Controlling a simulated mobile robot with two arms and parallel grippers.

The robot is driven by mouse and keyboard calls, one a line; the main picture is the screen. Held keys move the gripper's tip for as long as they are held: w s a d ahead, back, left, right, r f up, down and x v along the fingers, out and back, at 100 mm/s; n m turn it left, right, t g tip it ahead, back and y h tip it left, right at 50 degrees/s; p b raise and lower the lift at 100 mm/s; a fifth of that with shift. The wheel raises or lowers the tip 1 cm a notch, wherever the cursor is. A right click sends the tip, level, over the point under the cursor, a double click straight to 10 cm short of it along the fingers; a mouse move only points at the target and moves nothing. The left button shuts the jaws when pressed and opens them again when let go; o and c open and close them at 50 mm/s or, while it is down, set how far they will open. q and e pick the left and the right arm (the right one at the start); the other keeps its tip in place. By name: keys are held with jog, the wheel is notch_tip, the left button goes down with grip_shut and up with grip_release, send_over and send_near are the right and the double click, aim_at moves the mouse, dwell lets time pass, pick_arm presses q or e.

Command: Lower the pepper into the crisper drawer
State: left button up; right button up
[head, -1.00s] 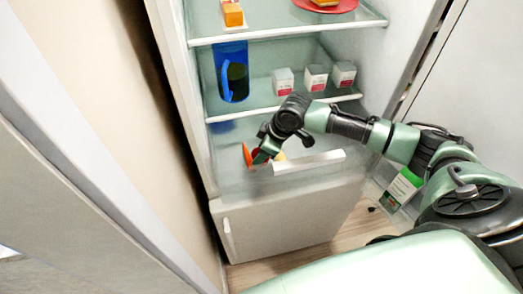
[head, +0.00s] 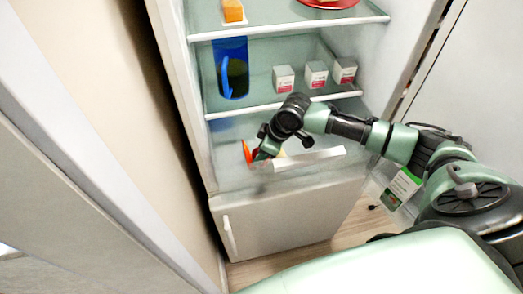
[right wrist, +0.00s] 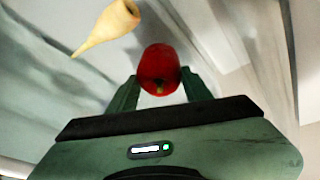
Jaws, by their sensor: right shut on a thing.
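A red pepper (right wrist: 159,66) is between the two fingers of my right gripper (right wrist: 160,90), which is shut on it. In the head view my right gripper (head: 262,154) is at the crisper drawer (head: 312,158), low in the open fridge, near the drawer's left part. The pepper is mostly hidden there behind the gripper. An orange carrot-like thing (head: 246,152) shows just left of the gripper. A pale, tapered vegetable (right wrist: 108,25) lies past the pepper in the right wrist view, apart from it. My left gripper is in neither view.
A higher shelf (head: 288,29) bears an orange block (head: 233,11) and a red plate (head: 328,4). A green-and-white carton (head: 402,188) is at the right, by the door.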

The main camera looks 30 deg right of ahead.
jog(key=shift+f, duration=0.6)
dwell(0.3)
jog(key=o, duration=1.4)
jog(key=shift+r, duration=0.15)
notch_tip(320, 180, up, 20)
jog(key=b, duration=0.2)
